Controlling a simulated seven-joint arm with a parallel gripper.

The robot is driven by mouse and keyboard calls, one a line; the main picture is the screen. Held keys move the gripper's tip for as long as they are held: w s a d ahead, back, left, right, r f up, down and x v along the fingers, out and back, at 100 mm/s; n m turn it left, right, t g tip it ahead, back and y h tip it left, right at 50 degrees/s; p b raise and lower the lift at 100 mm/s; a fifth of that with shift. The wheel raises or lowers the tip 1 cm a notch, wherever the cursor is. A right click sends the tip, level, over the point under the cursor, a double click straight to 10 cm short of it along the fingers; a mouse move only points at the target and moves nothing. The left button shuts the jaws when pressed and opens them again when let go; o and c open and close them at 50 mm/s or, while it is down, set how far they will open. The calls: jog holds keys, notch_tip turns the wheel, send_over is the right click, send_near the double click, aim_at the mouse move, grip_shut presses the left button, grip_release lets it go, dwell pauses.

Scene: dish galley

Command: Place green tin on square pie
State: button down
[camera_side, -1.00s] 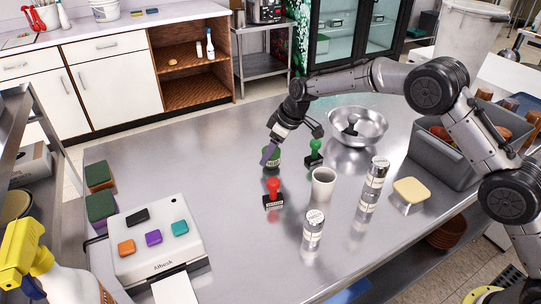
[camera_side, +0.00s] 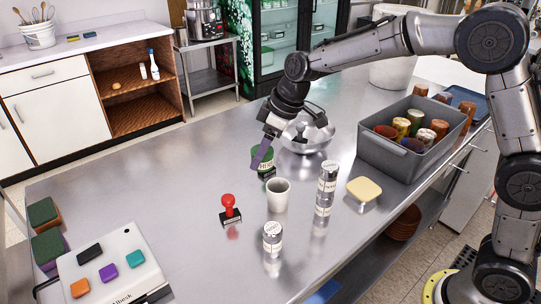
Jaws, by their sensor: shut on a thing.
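The green tin (camera_side: 264,158) is held in my gripper (camera_side: 263,152), which is shut on it. One purple finger lies across the tin's near side; the other finger is hard to make out. The tin appears raised above the steel table. The square pie (camera_side: 364,190), pale yellow with rounded corners, lies flat on the table to the right, beyond the silver canister stack. My gripper and the tin are well to its left and apart from it. Nothing lies on the pie.
A white cup (camera_side: 278,195), a stacked pair of silver canisters (camera_side: 325,190) and a single canister (camera_side: 272,239) stand nearby. A red stamp (camera_side: 230,210) stands left. A metal bowl (camera_side: 306,134) and a grey bin of cups (camera_side: 391,165) are behind. The green stamp is mostly hidden behind the tin.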

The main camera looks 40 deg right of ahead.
jog(key=shift+s+r, duration=0.15)
jog(key=shift+r, duration=0.1)
notch_tip(320, 180, up, 8)
jog(key=shift+f, duration=0.2)
jog(key=s+d+r, duration=0.2)
jog(key=s+d, duration=0.7)
jog(key=d, duration=0.4)
jog(key=s+d+f+n, duration=0.1)
jog(key=s+d, duration=0.2)
jog(key=s, duration=0.6)
jog(key=s+d+f+n, duration=0.1)
jog(key=s+d, duration=0.2)
jog(key=s, duration=0.7)
send_over(357, 188)
jog(key=s+d, duration=0.1)
jog(key=s, duration=0.1)
jog(key=shift+y, duration=0.4)
jog(key=f, duration=1.4)
jog(key=shift+w+d, duration=0.1)
jog(key=shift+w, duration=0.15)
jog(key=shift+w+f, duration=0.15)
jog(key=shift+f, duration=0.05)
jog(key=shift+w+d+f, duration=0.1)
jog(key=shift+w+f, duration=0.05)
jog(key=shift+f, duration=1.5)
jog(key=shift+f, duration=0.15)
